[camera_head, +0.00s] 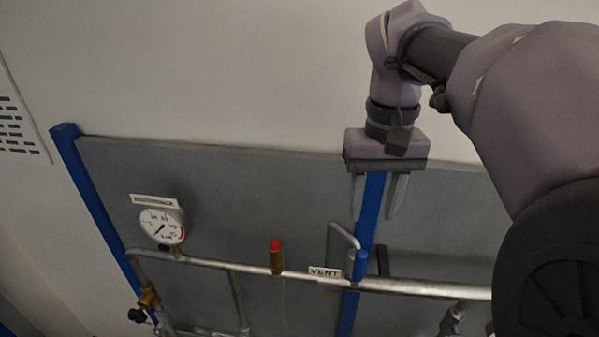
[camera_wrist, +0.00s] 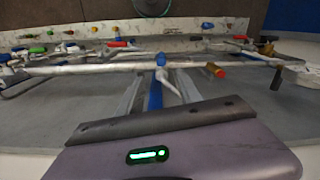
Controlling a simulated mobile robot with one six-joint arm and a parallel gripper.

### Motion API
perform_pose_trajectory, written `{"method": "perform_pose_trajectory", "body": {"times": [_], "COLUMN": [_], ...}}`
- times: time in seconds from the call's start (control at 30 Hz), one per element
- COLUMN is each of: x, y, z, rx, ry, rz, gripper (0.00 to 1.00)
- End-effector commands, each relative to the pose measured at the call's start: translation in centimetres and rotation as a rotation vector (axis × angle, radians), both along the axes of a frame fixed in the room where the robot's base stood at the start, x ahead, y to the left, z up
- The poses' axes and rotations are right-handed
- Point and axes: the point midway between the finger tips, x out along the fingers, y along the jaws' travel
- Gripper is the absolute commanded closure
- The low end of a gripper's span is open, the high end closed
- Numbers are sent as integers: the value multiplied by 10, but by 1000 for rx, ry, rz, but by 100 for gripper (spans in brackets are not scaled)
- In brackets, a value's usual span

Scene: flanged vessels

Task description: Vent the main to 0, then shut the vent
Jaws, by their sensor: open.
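The main (camera_head: 430,287) is a grey pipe running across a grey panel. The blue vent handle (camera_head: 361,265) stands upright on it beside the white VENT label (camera_head: 324,273) and a thin bent vent pipe (camera_head: 345,236). The handle also shows in the wrist view (camera_wrist: 160,60), beyond my fingers. A round white gauge (camera_head: 162,226) with a dark needle is at the left; its reading is too small to tell. My gripper (camera_head: 377,212) is open and empty, fingers pointing down, above the vent handle in the picture and apart from it.
A red-capped brass fitting (camera_head: 276,257) stands on the main left of the vent. A blue upright (camera_head: 371,205) runs behind my fingers. A brass valve (camera_head: 148,297) is at the lower left. Several coloured-handled fittings line the far pipes in the wrist view.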

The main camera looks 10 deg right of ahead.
Motion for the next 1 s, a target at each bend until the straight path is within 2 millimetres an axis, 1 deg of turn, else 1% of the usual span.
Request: {"method": "perform_pose_trajectory", "body": {"times": [0.03, 0.2, 0.4, 0.5, 0.6, 0.7, 0.97, 1.0], "x": [-1, -1, -1, -1, 0, 0, 0, 0], "y": [1, 2, 2, 3, 3, 3, 3, 3], "z": [-17, -68, -118, -136, -148, -154, -155, -155], "rx": [2, 3, 2, 3, 2, 2, 3, 2], "ry": [4, 4, 3, 0, 0, -2, -2, -2], "rz": [0, 0, -1, -1, 0, -1, -2, -1], "gripper": [57, 57, 57, 57, 57, 57, 57, 63]}}
